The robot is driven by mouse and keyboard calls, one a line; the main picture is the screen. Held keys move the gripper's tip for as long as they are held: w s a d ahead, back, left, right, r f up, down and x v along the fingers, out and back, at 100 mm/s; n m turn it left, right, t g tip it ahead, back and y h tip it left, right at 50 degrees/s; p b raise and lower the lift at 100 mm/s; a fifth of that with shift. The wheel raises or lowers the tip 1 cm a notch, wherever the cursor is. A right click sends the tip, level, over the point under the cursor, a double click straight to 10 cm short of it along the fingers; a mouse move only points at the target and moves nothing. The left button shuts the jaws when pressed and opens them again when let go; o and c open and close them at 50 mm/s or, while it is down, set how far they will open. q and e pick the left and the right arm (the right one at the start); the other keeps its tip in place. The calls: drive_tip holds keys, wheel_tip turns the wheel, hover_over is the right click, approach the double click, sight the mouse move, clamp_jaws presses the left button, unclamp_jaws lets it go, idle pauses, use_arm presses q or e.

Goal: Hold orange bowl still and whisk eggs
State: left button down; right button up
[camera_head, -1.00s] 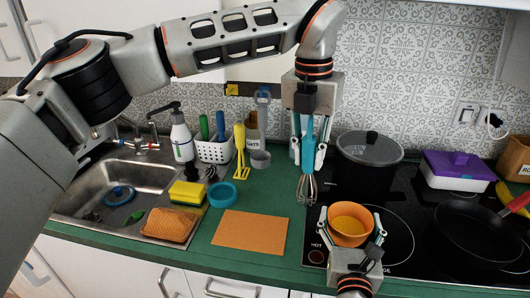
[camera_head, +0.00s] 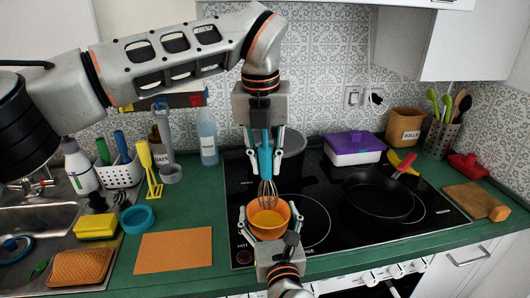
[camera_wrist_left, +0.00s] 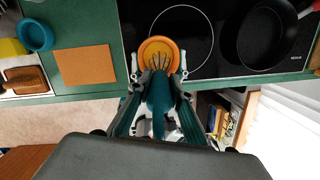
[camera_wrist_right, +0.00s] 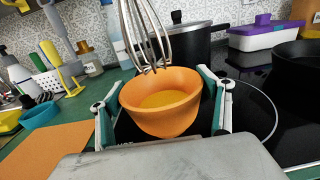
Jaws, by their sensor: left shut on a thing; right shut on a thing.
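The orange bowl (camera_head: 284,214) stands on the front left of the black cooktop, with yellow egg (camera_wrist_right: 163,99) inside. My right gripper (camera_head: 270,232) is shut on the bowl, its fingers on both sides of it, also in the right wrist view (camera_wrist_right: 163,108). My left gripper (camera_head: 265,148) is above the bowl, shut on the teal handle of the whisk (camera_head: 267,190), which points down. The wire loops (camera_wrist_right: 146,35) are over the bowl's far side; in the right wrist view their lower end is at the rim height. I cannot tell if they touch the egg.
A dark pot (camera_head: 293,143) stands behind the whisk. A frying pan (camera_head: 378,196) and a purple-lidded box (camera_head: 354,147) are to the right.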

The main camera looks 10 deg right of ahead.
use_arm(q)
drive_tip(key=shift+f, duration=4)
